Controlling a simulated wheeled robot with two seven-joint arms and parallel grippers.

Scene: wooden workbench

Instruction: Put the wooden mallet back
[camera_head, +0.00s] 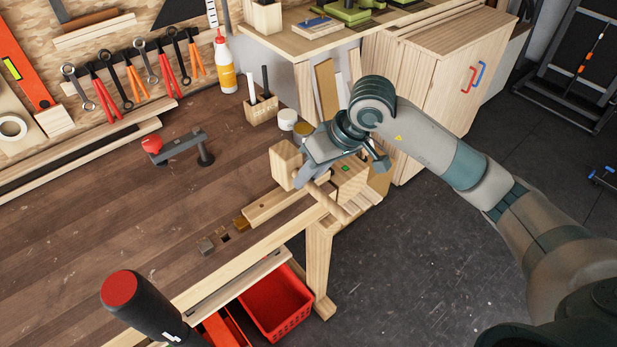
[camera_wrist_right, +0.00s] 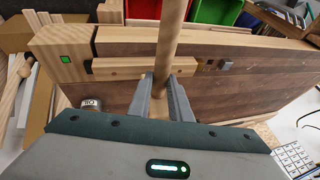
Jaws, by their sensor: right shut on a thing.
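The wooden mallet has a pale block head (camera_head: 285,163) and a round handle (camera_head: 328,198). My right gripper (camera_head: 308,176) is shut on the handle, close to the head, above the right end of the workbench. In the right wrist view the handle (camera_wrist_right: 171,38) runs up from between the fingers (camera_wrist_right: 161,98); the head is out of that view. My left gripper is not in view.
A tool wall with pliers and wrenches (camera_head: 130,78) lines the back of the workbench (camera_head: 90,220). A glue bottle (camera_head: 224,65), a pen holder (camera_head: 262,108) and a red-knobbed clamp (camera_head: 178,146) stand on it. Red bins (camera_head: 276,305) sit below the front edge. The bench's left middle is clear.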

